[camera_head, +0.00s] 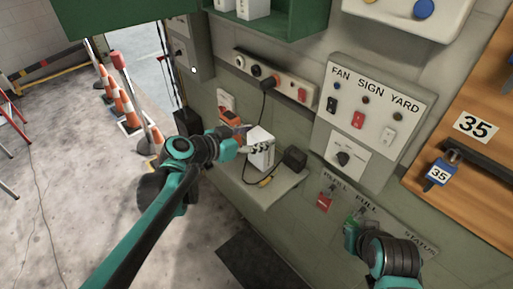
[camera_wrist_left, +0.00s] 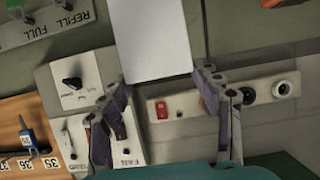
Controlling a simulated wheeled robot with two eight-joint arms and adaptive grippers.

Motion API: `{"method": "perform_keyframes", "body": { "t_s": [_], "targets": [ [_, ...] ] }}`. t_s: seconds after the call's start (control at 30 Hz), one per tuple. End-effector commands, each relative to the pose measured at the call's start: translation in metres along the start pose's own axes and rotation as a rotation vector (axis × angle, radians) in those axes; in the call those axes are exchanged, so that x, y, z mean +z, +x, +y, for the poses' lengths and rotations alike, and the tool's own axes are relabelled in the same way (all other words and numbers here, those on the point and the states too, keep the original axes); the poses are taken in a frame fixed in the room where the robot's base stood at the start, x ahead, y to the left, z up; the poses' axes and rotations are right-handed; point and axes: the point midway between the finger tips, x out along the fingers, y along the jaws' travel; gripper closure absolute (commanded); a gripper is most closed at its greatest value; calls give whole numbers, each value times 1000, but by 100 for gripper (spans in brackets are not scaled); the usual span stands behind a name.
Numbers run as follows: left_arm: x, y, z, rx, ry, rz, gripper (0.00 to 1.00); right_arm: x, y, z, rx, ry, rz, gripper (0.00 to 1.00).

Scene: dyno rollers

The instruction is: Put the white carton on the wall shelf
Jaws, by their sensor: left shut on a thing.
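The white carton (camera_head: 262,152) is upright or nearly so, in front of the wall above a small grey ledge (camera_head: 268,193). I cannot tell whether it touches the ledge. My left gripper (camera_head: 243,147) is shut on the carton from its left side. In the left wrist view the carton (camera_wrist_left: 152,38) sits between the two fingers (camera_wrist_left: 160,88). A green wall shelf (camera_head: 305,24) at the top holds other white cartons (camera_head: 253,8). My right gripper (camera_head: 354,235) is low at the right, by the refill panel; its fingers are unclear.
A black adapter (camera_head: 295,158) stands on the ledge, right of the carton. A power strip (camera_head: 270,77) with a plugged-in black cable and a switch panel (camera_head: 368,105) are on the wall. A wooden key board (camera_head: 470,130) is at right. Cones (camera_head: 125,105) stand at left.

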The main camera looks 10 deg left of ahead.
Motion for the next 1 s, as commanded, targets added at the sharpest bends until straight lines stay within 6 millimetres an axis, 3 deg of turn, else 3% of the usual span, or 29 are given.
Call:
{"method": "perform_keyframes", "body": {
  "t_s": [0.17,0.5,0.77,1.0],
  "targets": [
    [16,5,-27,0,-1,1,88,7,9,0,0,0,0,100],
    [59,19,-102,0,0,2,88,19,27,0,0,0,0,100],
    [71,23,-115,3,2,1,88,22,30,0,0,0,0,100],
    [102,36,-114,3,2,1,88,30,42,0,0,0,0,100]
  ]
}}
